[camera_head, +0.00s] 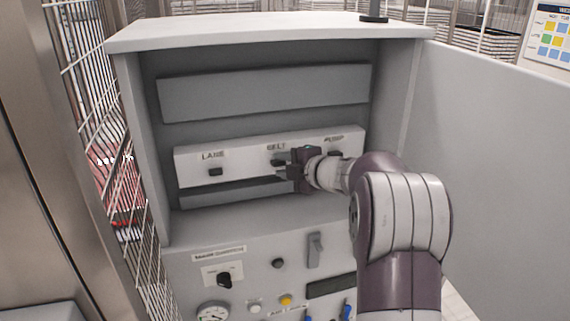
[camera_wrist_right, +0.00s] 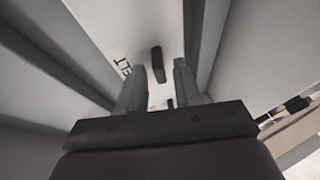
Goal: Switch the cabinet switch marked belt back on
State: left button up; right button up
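The switch panel (camera_head: 240,158) inside the open cabinet carries dark switches under the labels LANE, BELT and one that reads like PUMP. The belt switch (camera_head: 277,162) sits just by the fingertips of my right gripper (camera_head: 280,171), which comes in from the right. In the right wrist view, a dark switch (camera_wrist_right: 157,65) next to a partly cut label lies ahead, between the lines of the two fingers. The right gripper (camera_wrist_right: 157,82) is open and empty. I cannot tell whether it touches the switch, or the switch's setting. My left gripper is out of view.
The lane switch (camera_head: 215,172) is to the left; the pump switch (camera_head: 335,153) is partly behind my right wrist. The open cabinet door (camera_head: 490,170) stands at the right. A lower panel (camera_head: 262,262) holds a knob, gauge and buttons. A wire fence (camera_head: 75,50) runs at the left.

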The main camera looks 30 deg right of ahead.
jog(key=b+v, duration=0.4)
jog(key=v, duration=0.8)
jog(key=shift+s+r+b, duration=0.15)
jog(key=shift+s+b, duration=0.15)
jog(key=shift+b, duration=0.05)
